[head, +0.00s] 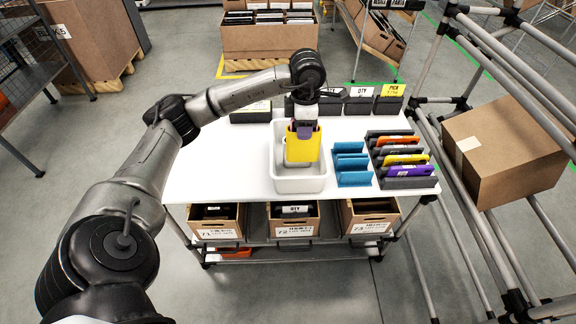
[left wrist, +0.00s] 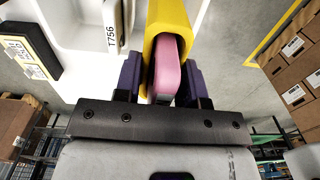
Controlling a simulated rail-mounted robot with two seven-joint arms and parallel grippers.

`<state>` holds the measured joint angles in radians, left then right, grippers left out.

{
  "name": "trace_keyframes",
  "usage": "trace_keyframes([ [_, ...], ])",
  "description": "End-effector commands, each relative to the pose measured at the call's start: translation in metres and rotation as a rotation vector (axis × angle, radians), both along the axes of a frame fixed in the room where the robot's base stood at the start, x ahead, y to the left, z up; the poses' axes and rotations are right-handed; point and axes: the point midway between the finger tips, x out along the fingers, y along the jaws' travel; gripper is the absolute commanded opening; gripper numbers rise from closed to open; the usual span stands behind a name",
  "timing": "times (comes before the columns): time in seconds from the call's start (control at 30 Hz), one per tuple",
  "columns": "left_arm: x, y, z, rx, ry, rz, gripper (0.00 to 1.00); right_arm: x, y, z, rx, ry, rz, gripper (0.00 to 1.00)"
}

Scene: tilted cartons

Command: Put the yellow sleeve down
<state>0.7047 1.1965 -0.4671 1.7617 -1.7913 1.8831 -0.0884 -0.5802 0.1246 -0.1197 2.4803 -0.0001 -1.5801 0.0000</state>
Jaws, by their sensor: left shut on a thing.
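The yellow sleeve (head: 302,148) hangs upright over or inside the white bin (head: 300,185) on the table; I cannot tell if it touches the bin floor. My left gripper (head: 304,125) is above it, shut on its upper end. In the left wrist view the yellow sleeve (left wrist: 171,18) sits between the dark purple fingers (left wrist: 160,85), with a pink piece (left wrist: 165,76) showing at its near end. My right gripper is out of view.
A blue rack (head: 352,178) stands right of the bin. Beside it a dark rack (head: 408,182) holds several coloured sleeves. Dark boxes with cards (head: 360,104) line the table's back. The white table's (head: 220,165) left part is clear. A pipe shelf bears a carton (head: 505,150) at right.

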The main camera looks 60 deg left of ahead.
Motion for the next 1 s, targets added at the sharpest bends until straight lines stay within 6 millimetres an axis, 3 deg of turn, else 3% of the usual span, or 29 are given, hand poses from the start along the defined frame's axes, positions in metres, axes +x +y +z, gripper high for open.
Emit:
trace_keyframes([
  [0.17, -0.004, 0.003, -0.009, 0.003, 0.001, 0.013, 0.02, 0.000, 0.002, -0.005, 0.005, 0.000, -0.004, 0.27],
  [0.5, -0.004, 0.003, -0.059, 0.003, 0.001, 0.015, 0.02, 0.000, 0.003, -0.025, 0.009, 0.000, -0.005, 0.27],
  [1.0, -0.004, 0.003, -0.101, 0.003, -0.001, 0.014, 0.02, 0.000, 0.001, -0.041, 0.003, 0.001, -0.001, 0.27],
])
